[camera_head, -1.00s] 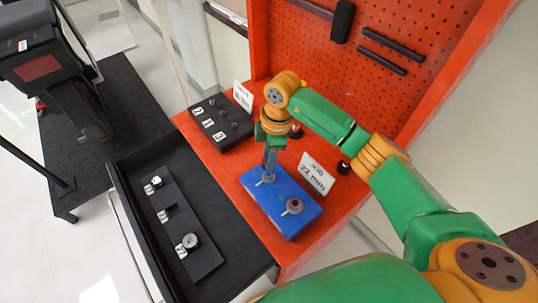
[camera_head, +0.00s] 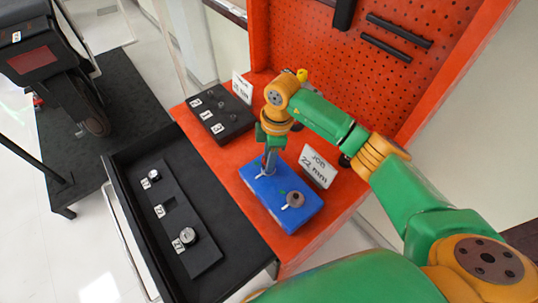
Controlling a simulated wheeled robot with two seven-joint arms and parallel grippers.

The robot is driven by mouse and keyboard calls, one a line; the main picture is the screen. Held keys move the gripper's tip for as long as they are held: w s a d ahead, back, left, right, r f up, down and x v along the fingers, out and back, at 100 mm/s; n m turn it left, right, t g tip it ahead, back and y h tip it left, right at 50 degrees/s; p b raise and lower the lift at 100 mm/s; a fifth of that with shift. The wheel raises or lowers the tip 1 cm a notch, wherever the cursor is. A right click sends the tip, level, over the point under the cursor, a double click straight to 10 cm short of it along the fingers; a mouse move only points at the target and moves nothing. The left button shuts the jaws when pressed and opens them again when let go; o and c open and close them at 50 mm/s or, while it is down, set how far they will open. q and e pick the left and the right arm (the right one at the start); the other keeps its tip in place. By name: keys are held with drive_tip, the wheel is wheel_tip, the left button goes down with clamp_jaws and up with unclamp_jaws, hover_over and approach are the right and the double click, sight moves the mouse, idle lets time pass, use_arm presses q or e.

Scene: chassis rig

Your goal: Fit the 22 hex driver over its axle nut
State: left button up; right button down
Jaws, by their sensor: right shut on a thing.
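The blue block (camera_head: 308,211) sits on the red bench and carries axle fittings. One round grey fitting (camera_head: 295,199) with a dark centre stands uncovered at its right front. My right gripper (camera_head: 270,160) points down over the block's left back part, with its fingers shut. What it holds is mostly hidden between the fingers; it appears to be a driver, low over or at the other fitting. I cannot tell whether it is seated on a nut. A white card (camera_head: 318,169) reading "JOB 22 mm" stands behind the block. My left gripper is not in view.
An open black drawer (camera_head: 228,262) holds a rack (camera_head: 204,262) with labelled places; a large round driver (camera_head: 189,236) and a smaller one (camera_head: 153,175) sit there, and the middle place looks empty. A black tray (camera_head: 237,126) with small parts stands at the back left. A pegboard (camera_head: 400,90) rises behind.

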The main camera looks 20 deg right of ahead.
drive_tip(key=shift+c, duration=1.8)
unclamp_jaws()
drive_tip(key=shift+r, duration=0.15)
